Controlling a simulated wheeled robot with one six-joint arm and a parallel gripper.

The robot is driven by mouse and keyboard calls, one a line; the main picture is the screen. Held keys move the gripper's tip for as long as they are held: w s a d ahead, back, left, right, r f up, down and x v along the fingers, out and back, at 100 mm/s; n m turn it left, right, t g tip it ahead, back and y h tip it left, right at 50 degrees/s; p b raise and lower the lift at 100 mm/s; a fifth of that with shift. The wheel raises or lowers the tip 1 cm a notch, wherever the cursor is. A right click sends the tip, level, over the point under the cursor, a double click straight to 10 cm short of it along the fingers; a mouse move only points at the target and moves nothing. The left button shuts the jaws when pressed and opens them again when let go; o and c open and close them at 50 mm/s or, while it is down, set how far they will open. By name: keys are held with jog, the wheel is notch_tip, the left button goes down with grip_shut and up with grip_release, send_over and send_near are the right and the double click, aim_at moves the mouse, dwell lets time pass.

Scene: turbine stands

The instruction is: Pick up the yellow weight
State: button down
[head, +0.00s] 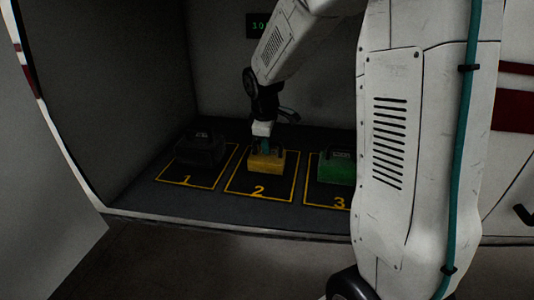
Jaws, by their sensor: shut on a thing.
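The yellow weight (265,163) sits in the marked square numbered 2, in the middle of the alcove floor. My gripper (266,146) reaches down from above and is shut at the handle on top of the weight. The fingertips are small and dark here, so the exact hold on the handle is hard to see. The weight appears to rest on the floor of its square.
A black weight (200,150) stands in square 1 on the left. A green weight (336,168) stands in square 3 on the right, partly hidden by my arm. The alcove has side walls, a raised front edge (230,227) and a green display (261,26).

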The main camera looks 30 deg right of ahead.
jog(key=shift+r, duration=0.1)
notch_tip(320, 180, up, 4)
jog(key=shift+f, duration=0.15)
jog(key=s+a, duration=0.2)
jog(key=s, duration=0.5)
jog(key=s+a+r, duration=0.1)
jog(key=s+a, duration=0.2)
jog(key=s, duration=0.5)
jog(key=shift+a, duration=0.25)
jog(key=c, duration=2)
grip_release()
grip_shut()
